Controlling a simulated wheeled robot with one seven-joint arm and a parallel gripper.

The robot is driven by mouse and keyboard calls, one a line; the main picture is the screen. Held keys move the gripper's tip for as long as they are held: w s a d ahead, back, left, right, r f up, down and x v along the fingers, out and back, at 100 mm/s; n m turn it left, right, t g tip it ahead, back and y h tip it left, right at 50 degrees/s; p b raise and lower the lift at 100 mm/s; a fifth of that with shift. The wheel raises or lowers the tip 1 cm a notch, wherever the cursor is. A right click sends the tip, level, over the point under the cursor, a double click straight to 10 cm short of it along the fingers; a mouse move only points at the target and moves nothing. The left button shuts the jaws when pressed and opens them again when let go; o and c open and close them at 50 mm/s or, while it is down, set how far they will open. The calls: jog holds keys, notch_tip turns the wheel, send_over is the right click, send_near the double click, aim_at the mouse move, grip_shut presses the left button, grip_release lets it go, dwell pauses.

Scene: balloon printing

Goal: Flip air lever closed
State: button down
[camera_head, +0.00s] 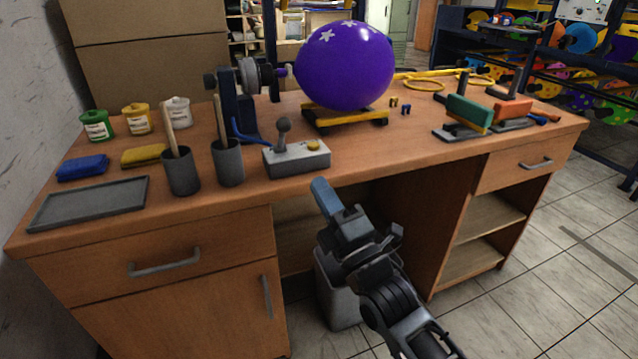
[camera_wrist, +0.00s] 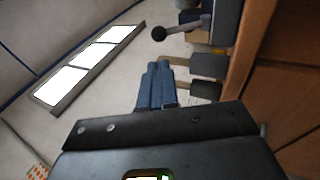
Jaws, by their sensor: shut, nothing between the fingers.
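The air lever (camera_head: 283,132) is a dark stick with a ball knob, standing nearly upright on a grey control box (camera_head: 297,158) near the front of the wooden desk. The box has a yellow button on its right. In the wrist view the lever (camera_wrist: 172,33) shows its round knob beyond the fingertips, up and slightly right. My gripper (camera_head: 322,190) is shut and empty, with blue fingertips, just in front of the desk edge, below and right of the box. The shut fingers (camera_wrist: 158,72) also show in the wrist view, apart from the lever.
A purple balloon (camera_head: 345,65) sits over a yellow-edged stand behind the box. Two dark cups (camera_head: 228,162) with sticks stand left of it, beside a grey tray (camera_head: 90,204). A hand stamp (camera_head: 468,113) is at the right. The desk front right of the box is clear.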

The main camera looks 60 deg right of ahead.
aim_at(287, 131)
jog(key=p+x, duration=0.2)
jog(key=x, duration=0.8)
jog(key=shift+w+r, duration=0.2)
jog(key=shift+w, duration=0.05)
jog(key=shift+w+d+r, duration=0.1)
jog(key=shift+w+d, duration=0.2)
jog(key=shift+w, duration=0.15)
